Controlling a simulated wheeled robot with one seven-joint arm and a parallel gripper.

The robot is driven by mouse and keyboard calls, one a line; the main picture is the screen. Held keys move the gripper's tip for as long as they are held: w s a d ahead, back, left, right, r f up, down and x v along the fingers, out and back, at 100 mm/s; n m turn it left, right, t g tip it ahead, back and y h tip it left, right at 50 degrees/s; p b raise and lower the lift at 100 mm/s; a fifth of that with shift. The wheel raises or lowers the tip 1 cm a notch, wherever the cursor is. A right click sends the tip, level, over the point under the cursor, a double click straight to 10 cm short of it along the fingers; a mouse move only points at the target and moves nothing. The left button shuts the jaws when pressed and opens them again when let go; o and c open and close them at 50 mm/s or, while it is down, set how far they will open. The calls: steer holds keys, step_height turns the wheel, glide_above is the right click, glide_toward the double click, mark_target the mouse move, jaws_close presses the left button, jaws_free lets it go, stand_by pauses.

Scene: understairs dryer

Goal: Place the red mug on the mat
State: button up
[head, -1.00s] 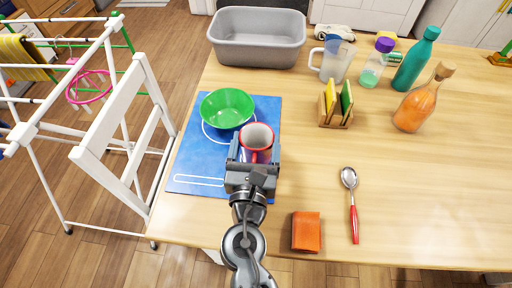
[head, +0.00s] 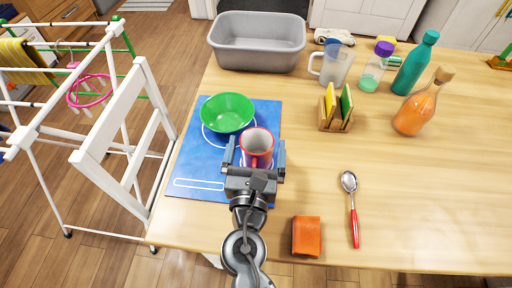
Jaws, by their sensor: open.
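The red mug (head: 257,147) has a pale inside and stands upright on the right part of the blue mat (head: 196,172). My gripper (head: 254,154) is open, with one finger on each side of the mug and a gap showing at both sides. The mug's lower part is partly hidden by my gripper. A green bowl (head: 227,113) sits on the mat just behind and to the left of the mug.
An orange block-like item (head: 306,236) and a red-handled spoon (head: 353,208) lie to the right. A grey tub (head: 257,42), clear jug (head: 334,64), rack (head: 335,118) and bottles (head: 417,108) stand farther back. A white drying rack (head: 110,140) is left of the table.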

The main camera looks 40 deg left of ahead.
steer(key=v, duration=1.2)
steer(key=shift+f+b, duration=0.1)
steer(key=shift+b, duration=0.3)
